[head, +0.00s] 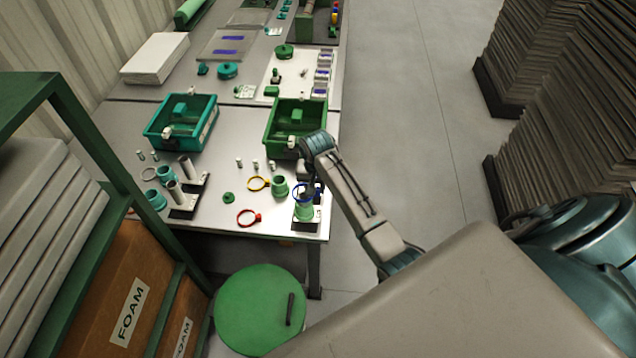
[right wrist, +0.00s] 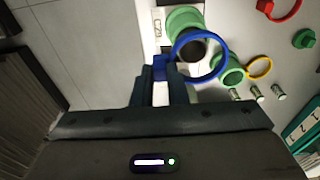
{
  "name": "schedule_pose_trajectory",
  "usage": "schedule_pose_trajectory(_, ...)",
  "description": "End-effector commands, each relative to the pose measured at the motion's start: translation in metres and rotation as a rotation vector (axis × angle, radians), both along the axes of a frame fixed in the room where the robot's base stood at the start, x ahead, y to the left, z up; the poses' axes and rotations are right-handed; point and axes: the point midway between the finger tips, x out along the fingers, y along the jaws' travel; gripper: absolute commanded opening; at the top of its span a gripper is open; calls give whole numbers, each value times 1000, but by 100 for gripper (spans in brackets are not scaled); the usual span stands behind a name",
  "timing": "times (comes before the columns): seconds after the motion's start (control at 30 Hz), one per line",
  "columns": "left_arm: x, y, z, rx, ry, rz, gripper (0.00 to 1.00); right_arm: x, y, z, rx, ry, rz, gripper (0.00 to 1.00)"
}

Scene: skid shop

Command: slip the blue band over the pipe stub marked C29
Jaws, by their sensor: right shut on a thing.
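My right gripper (head: 316,188) is shut on the tab of the blue band (head: 302,198). The tab sits between the fingertips (right wrist: 165,82) in the right wrist view, with the ring (right wrist: 228,57) sticking out to the right. A green pipe stub (head: 303,213) stands on a pale plate at the table's front right corner. In the wrist view the ring partly overlaps the dark mouth of this stub (right wrist: 181,20), off to one side; it looks above it, not around it. A label (right wrist: 157,22) beside the stub starts with C; the rest is hard to read. My left gripper is out of view.
A red band (head: 247,218), a yellow band (head: 257,184) and another green stub (head: 280,187) lie left of the held band. A green bin (head: 270,128) stands behind, a teal bin (head: 160,150) to its left.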

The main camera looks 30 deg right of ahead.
Motion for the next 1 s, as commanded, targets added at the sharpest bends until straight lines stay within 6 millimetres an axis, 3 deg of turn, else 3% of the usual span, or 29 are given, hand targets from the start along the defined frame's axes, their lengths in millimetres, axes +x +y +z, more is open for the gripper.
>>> schedule_pose_trajectory(0.07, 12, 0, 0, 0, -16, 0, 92, 0, 0, -2, 1, 1, 0, 0)
schedule_pose_trajectory(0.17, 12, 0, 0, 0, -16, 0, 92, 0, 0, -3, 1, 1, 0, 0)
schedule_pose_trajectory(0.5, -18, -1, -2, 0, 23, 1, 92, 0, 0, -3, 0, 0, 0, 0)
schedule_pose_trajectory(1.0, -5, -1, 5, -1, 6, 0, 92, 0, 0, -3, 0, 0, 0, 0)
